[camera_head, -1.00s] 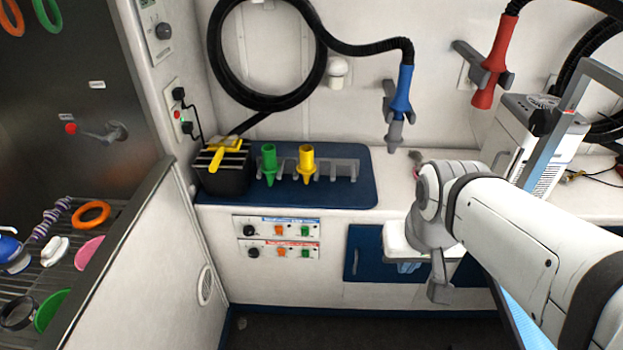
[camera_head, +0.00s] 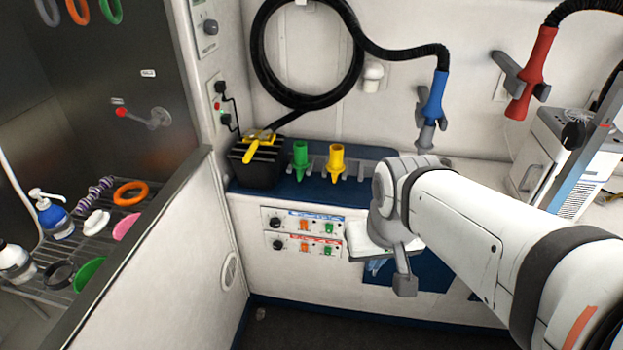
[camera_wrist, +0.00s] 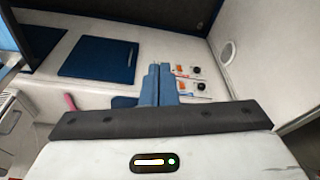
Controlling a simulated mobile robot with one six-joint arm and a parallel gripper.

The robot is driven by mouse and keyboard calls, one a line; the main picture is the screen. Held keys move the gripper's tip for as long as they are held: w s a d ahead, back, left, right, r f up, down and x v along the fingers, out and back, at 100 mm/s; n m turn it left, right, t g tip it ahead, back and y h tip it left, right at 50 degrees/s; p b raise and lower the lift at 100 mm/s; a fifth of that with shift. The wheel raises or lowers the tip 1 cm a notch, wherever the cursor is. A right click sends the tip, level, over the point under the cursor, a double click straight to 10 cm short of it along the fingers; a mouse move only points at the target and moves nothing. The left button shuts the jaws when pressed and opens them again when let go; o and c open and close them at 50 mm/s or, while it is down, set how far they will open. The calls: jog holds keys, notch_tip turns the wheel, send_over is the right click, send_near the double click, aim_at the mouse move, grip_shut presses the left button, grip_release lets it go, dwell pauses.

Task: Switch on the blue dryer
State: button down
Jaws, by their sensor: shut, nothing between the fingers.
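The blue dryer nozzle (camera_head: 432,97) hangs in a grey wall holder, its black hose coiled on the wall. Two switch panels sit on the white cabinet front: the upper panel (camera_head: 316,213) has a blue label strip, the lower panel (camera_head: 290,236) a red one. Each has a black knob, an orange switch and a green switch. My gripper (camera_head: 376,267) is right of the panels and apart from them, mostly hidden by my wrist. In the wrist view, my blue fingers (camera_wrist: 160,70) are shut and empty, with the panels (camera_wrist: 187,72) just beyond and right of their tips.
A red dryer nozzle (camera_head: 531,72) hangs at the right. Green (camera_head: 300,158) and yellow (camera_head: 337,160) nozzles stand in a rack on the counter above the panels. A white partition (camera_head: 165,255) with a dark top edge stands left. Dark floor (camera_head: 350,320) lies below the cabinets.

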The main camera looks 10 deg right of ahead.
jog(key=w+d+f+n+t+b, duration=0.4)
jog(key=w+f+n+b, duration=0.4)
jog(key=w+f, duration=0.4)
jog(key=w+d+f+n+t+b, duration=0.3)
jog(key=w+f+n+t+b, duration=0.15)
jog(key=w+f+b, duration=0.6)
notch_tip(320, 180, down, 17)
jog(key=w+a+n+t+y+b, duration=0.2)
jog(key=n+t+y+b, duration=0.3)
jog(key=n+y+b, duration=0.4)
jog(key=n+b, duration=0.2)
jog(key=n, duration=0.1)
jog(key=shift+w+a+f+t, duration=0.15)
jog(key=shift+w+t, duration=0.2)
jog(key=shift+w, duration=0.05)
jog(key=shift+n, duration=0.25)
